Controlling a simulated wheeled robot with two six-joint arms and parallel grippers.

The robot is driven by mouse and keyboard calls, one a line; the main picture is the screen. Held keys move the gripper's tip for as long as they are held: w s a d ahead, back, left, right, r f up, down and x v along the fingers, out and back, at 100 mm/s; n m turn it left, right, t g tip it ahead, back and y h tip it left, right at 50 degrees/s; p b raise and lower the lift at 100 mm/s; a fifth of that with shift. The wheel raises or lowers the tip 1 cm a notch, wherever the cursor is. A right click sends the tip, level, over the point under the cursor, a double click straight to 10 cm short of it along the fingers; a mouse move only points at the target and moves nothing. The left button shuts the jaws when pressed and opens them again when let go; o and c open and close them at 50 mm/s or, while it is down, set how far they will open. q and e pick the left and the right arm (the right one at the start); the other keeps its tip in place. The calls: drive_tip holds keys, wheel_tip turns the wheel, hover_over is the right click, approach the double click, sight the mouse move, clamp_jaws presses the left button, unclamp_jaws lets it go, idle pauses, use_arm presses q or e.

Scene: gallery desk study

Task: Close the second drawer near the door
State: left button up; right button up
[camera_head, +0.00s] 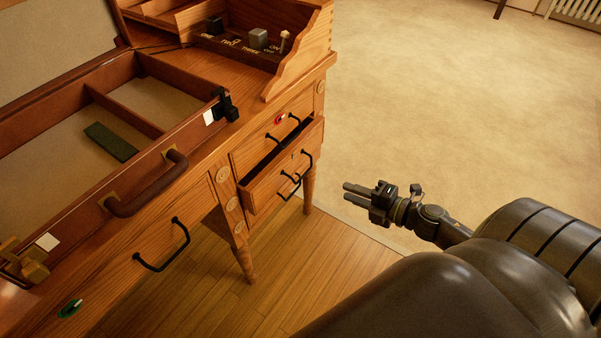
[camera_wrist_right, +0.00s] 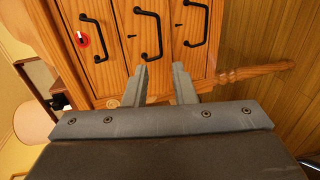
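The wooden desk's right-hand drawer stack shows in the head view. Its second drawer (camera_head: 262,192) sticks out, with a dark gap open behind its front. The top drawer (camera_head: 252,142), with a red marker, looks shut above it. Black handles show on the fronts; in the wrist view the middle handle (camera_wrist_right: 149,36) lies beyond my fingers. My right gripper (camera_head: 352,190) is right of the drawers, apart from them, pointing left toward the fronts. In the wrist view its fingers (camera_wrist_right: 160,70) are spread with nothing between them. My left gripper is not in view.
An open case (camera_head: 140,180) with a dark green block (camera_head: 111,141) lies on the desktop at left. A wide drawer handle (camera_head: 165,249) and green marker (camera_head: 69,308) are below it. Desk legs (camera_head: 309,187) stand near the drawers. Floor to the right is clear.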

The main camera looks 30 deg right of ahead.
sight(304, 174)
drive_tip(key=x, duration=1.5)
drive_tip(key=shift+w, duration=0.1)
clamp_jaws()
